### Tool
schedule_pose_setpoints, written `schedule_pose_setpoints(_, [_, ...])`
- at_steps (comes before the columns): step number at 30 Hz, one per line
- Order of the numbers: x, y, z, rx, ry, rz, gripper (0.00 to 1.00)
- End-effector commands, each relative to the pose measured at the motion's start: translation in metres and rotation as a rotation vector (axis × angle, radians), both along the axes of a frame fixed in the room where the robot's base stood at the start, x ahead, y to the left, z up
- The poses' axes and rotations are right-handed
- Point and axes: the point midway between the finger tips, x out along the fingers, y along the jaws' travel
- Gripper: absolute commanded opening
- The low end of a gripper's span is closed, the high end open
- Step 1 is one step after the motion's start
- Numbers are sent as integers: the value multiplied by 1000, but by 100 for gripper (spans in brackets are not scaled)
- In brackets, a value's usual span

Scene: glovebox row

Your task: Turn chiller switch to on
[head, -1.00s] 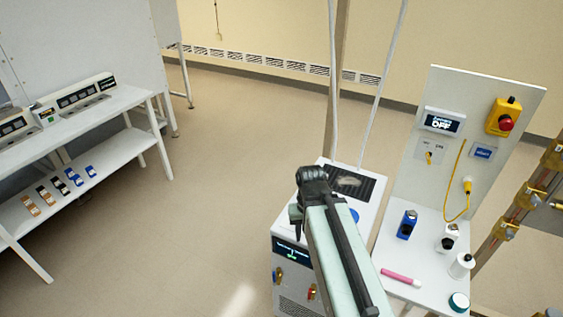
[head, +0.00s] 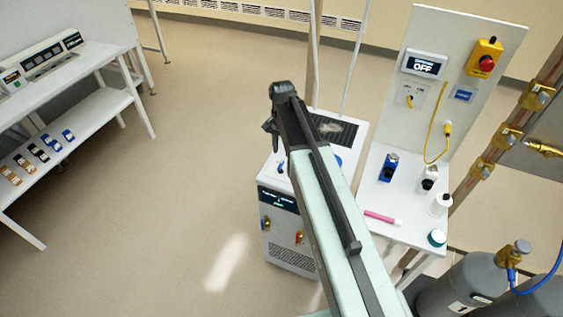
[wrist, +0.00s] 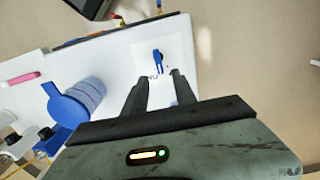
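The chiller (head: 292,222) is a white box with a dark lit display on its front, below and behind my arm in the head view. In the wrist view a blue lever switch (wrist: 158,62) sits on a white plate with small dark lettering, which I cannot read in full. My gripper (wrist: 161,78) is open and empty, its two dark fingers apart, with the lever showing just beyond and between the tips. No contact is visible. In the head view my gripper (head: 270,130) hangs above the chiller's left side, and my arm hides part of its top.
A white panel (head: 440,60) carries a display (head: 424,64) reading OFF, a yellow switch and a red emergency button (head: 487,63). A blue round cap (wrist: 68,108) is close left of my gripper. Grey cylinders (head: 459,281) stand lower right.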

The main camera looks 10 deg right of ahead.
Motion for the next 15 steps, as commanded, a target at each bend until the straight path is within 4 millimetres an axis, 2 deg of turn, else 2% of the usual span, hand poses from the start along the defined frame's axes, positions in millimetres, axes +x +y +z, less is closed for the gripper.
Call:
schedule_pose_setpoints(1, [0,0,-17,0,0,0,33])
schedule_pose_setpoints(7, [0,0,-53,0,0,0,33])
schedule_pose_setpoints(10, [0,0,-61,0,0,0,33])
schedule_pose_setpoints(15, [0,0,-60,0,0,0,33])
